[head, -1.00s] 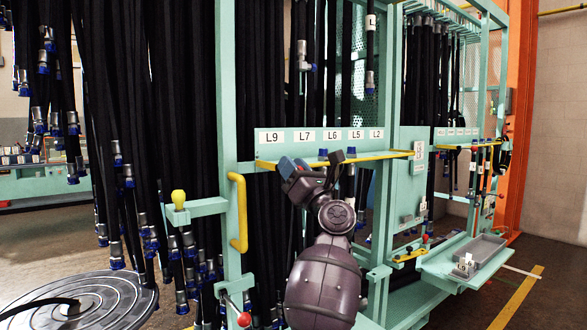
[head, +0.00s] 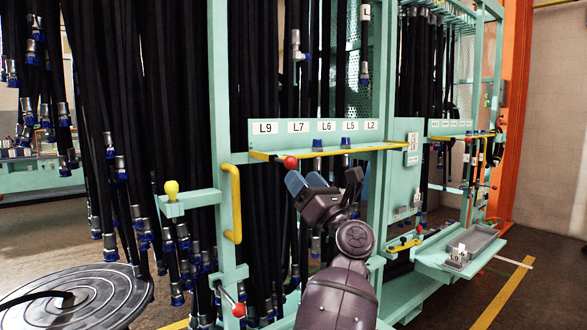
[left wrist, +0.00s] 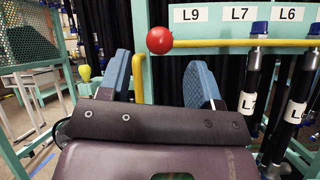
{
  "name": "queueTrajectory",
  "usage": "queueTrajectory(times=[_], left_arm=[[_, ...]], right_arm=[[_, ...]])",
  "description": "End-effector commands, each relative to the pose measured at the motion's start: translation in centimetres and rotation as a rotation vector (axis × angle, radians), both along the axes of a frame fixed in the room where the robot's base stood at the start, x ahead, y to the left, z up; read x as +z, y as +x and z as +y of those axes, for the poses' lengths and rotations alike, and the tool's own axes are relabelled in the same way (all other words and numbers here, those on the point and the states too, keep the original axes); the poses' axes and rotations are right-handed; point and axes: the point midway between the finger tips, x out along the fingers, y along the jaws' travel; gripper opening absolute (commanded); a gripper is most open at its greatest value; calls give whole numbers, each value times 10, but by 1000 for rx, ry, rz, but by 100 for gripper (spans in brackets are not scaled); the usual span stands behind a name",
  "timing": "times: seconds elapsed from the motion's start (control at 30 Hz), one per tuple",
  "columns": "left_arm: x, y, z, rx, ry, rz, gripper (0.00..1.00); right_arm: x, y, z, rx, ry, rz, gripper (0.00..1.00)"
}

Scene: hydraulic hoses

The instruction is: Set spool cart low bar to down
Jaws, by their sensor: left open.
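A yellow bar (head: 330,151) runs level along the cart frame, under the label plate. A red ball knob (head: 291,163) shows near its left part; in the left wrist view the knob (left wrist: 159,40) is at the yellow bar's left end. My left gripper (head: 322,181) is open and empty, just below and right of the knob in the head view. In the left wrist view its blue fingers (left wrist: 160,78) are apart, with the knob above and beyond the gap, not between them. A lower red knob (head: 239,310) sits on a short rod near the post's foot. My right gripper is out of view.
A label plate (head: 314,132) is above the bar. A yellow handle (head: 235,204) and a yellow-green knob (head: 171,189) are to the left. Black hoses hang behind the frame. A round ribbed disc (head: 80,298) is at lower left; a tray (head: 478,240) is at right.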

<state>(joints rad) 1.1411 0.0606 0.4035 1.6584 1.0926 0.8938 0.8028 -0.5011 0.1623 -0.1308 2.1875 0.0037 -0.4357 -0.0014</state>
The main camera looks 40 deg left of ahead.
Motion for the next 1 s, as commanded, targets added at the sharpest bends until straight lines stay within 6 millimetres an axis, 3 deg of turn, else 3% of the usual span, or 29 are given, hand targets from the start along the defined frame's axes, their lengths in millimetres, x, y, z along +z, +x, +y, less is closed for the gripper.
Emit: queueTrajectory(times=[0.3, 1.0], left_arm=[[-19, -6, -27, -1, 0, 0, 58], [-22, -9, -29, 7, 34, 31, 58]], right_arm=[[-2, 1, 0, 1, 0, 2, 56], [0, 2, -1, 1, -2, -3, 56]])
